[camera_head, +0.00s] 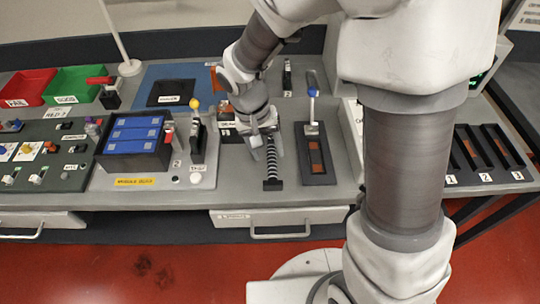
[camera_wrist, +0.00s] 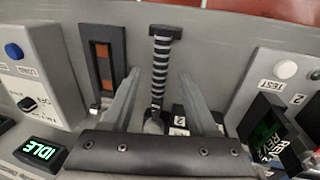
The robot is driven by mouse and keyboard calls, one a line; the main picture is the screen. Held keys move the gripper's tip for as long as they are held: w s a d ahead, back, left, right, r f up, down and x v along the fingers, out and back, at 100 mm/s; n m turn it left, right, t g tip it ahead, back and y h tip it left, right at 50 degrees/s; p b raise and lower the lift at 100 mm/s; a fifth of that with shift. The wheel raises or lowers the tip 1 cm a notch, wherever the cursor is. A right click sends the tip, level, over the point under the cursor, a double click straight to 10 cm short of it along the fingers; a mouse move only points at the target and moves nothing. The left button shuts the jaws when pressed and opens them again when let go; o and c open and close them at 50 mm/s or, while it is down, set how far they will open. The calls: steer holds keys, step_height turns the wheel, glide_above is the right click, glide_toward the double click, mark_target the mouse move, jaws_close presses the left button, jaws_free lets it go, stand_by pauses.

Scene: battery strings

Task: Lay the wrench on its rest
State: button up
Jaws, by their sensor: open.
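A dark, ribbed bar (camera_head: 272,165), which looks like the wrench, lies along the grey bench top below my gripper (camera_head: 265,146). Its near end meets a small black block (camera_head: 272,185); I cannot tell whether that is part of the wrench or a rest. In the wrist view the ribbed bar (camera_wrist: 161,62) runs lengthwise between the two fingers of my gripper (camera_wrist: 159,80). The fingers are open, with a gap on each side of the bar. The bar's far end is partly hidden by my gripper.
A black slotted plate (camera_head: 317,172) with a blue-handled lever (camera_head: 312,92) stands just right of the bar. A blue battery module (camera_head: 133,134) sits to the left. Red (camera_head: 25,88) and green (camera_head: 72,84) bins are at far left. Bare bench lies nearby.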

step_height(320, 180, up, 8)
steer(key=a, duration=0.2)
steer(key=s+d+r+t+y, duration=0.2)
steer(key=s+d+r+t, duration=0.3)
steer(key=s+d+r, duration=0.7)
steer(key=shift+s+d+r+p, duration=0.2)
steer(key=shift+d+r+p, duration=0.1)
steer(key=shift+d, duration=0.4)
stand_by(0.5)
